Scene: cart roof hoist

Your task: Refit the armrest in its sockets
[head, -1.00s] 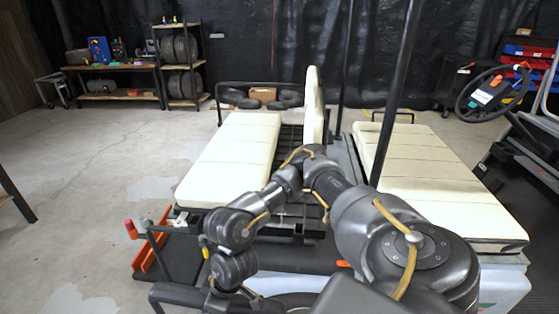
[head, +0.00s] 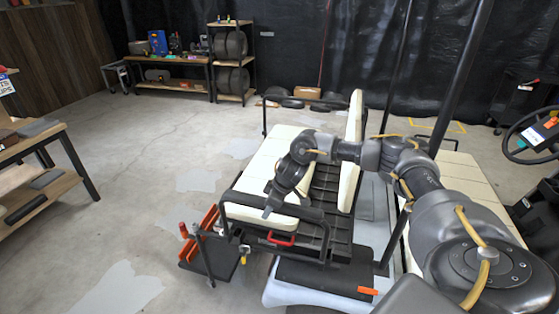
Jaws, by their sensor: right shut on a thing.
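The armrest (head: 307,212) is a black tubular loop at the near end of the cart's cream rear seat (head: 260,165). My right gripper (head: 268,211) reaches over that seat end from the right and is shut on the armrest's top bar. The armrest stands roughly upright, its legs pointing down in front of the cushion's end. The sockets cannot be made out, and I cannot tell whether the leg ends are in them. A similar black armrest (head: 299,103) stands at the seat's far end. My left gripper is not in view.
A red handle (head: 281,240) lies below the near seat end. An orange rack (head: 209,222) and posts stand just left. A cream backrest (head: 352,150) and black roof post (head: 459,80) rise to the right. A wooden workbench (head: 75,165) stands at left; floor between is open.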

